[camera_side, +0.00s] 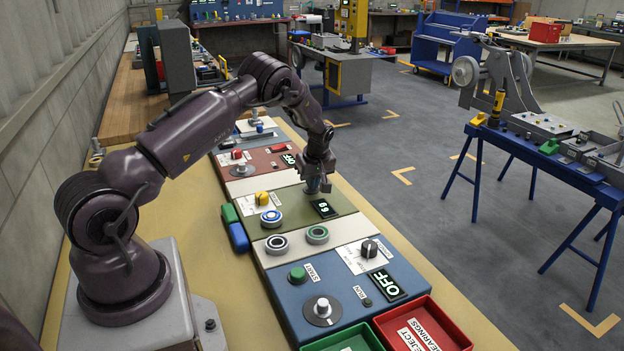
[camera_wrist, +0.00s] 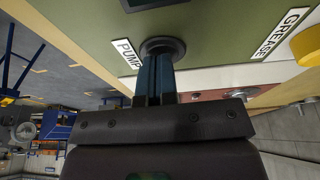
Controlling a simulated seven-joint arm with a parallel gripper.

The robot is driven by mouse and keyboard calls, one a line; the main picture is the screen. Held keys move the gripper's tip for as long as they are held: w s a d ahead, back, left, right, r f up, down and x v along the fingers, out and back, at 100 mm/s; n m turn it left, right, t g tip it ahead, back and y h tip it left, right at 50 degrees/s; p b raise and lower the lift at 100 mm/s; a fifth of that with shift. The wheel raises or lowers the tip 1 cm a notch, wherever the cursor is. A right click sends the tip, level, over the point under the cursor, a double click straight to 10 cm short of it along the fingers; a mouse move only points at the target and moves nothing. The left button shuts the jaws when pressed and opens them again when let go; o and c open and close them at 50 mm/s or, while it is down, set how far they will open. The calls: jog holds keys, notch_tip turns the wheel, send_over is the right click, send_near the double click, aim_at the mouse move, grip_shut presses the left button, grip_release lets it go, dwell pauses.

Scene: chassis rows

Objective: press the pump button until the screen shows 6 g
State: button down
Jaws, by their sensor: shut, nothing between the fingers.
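My gripper (camera_side: 318,186) is shut and empty, pointing down over the green panel (camera_side: 290,210). In the wrist view its fingertips (camera_wrist: 155,62) meet at the dark round collar of the pump button (camera_wrist: 163,46), beside the PUMP label (camera_wrist: 126,52). The fingertips hide the button's cap, so I cannot tell how far it is pressed. The small screen (camera_side: 323,208) on the green panel is lit with characters that look like a 6 and a g, small and slanted. In the wrist view only a dark edge of the screen shows at the top.
A yellow knob (camera_side: 262,198) and a blue-ringed button (camera_side: 271,218) share the green panel; the GREASE label (camera_wrist: 279,34) is near the knob. A blue panel with an OFF screen (camera_side: 388,284) and a red tray (camera_side: 450,328) lie nearer. A red panel (camera_side: 262,160) lies beyond.

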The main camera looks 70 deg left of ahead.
aim_at(317, 196)
jog(key=shift+s+d+f, duration=0.2)
jog(key=shift+s+f, duration=0.1)
jog(key=shift+f, duration=0.15)
jog(key=r, duration=0.5)
jog(key=shift+w+a, duration=0.15)
jog(key=shift+w, duration=0.15)
jog(key=v, duration=1)
jog(key=shift+w+a, duration=0.1)
jog(key=s+d+r+m+t+h, duration=0.1)
jog(key=s+d+r+m, duration=0.4)
jog(key=s+d, duration=0.3)
jog(key=s+d+r+m+t+h, duration=0.1)
jog(key=s+d+r+m, duration=0.5)
jog(key=d, duration=0.6)
jog(key=s+d+r+m+t+h, duration=0.1)
jog(key=s+d+r+m+t, duration=0.2)
jog(key=s+d+r+m, duration=0.3)
jog(key=s+d+m, duration=0.1)
jog(key=s+d, duration=0.3)
